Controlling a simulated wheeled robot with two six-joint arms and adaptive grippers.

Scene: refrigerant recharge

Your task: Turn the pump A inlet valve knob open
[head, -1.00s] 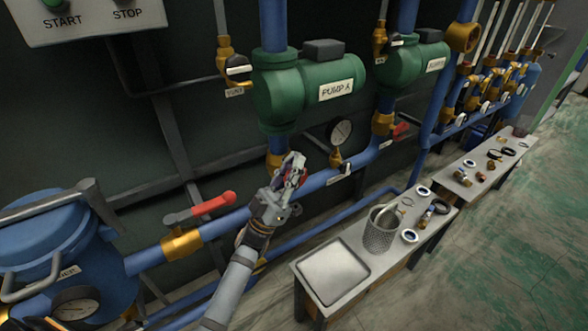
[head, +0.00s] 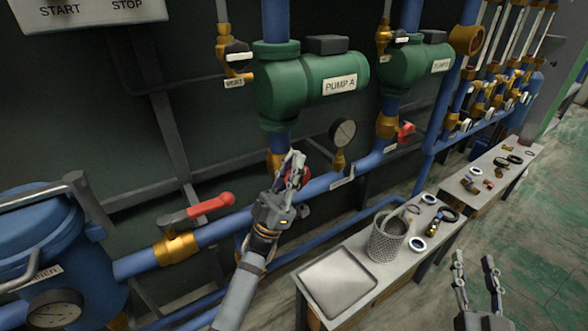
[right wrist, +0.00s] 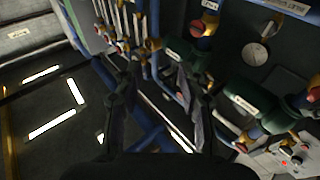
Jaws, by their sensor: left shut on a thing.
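The green pump A (head: 312,84) is mounted above the blue pipe in the head view, with its name label facing me. Its brass inlet fitting (head: 275,163) sits below it. My left gripper (head: 293,166) is at this fitting, shut on the red valve knob (head: 294,179). The fingers hide most of the knob, so its turn angle cannot be told. My right gripper (head: 475,268) is open and empty at the lower right, over the floor. Its spread fingers also show in the right wrist view (right wrist: 165,92), with nothing between them.
A red-handled valve (head: 210,206) is on the pipe to the left, by a blue tank (head: 45,245). A pressure gauge (head: 342,132) stands right of my left gripper. A bench (head: 375,285) with a tray (head: 338,281) and wire basket (head: 388,240) is in front. Floor at right is clear.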

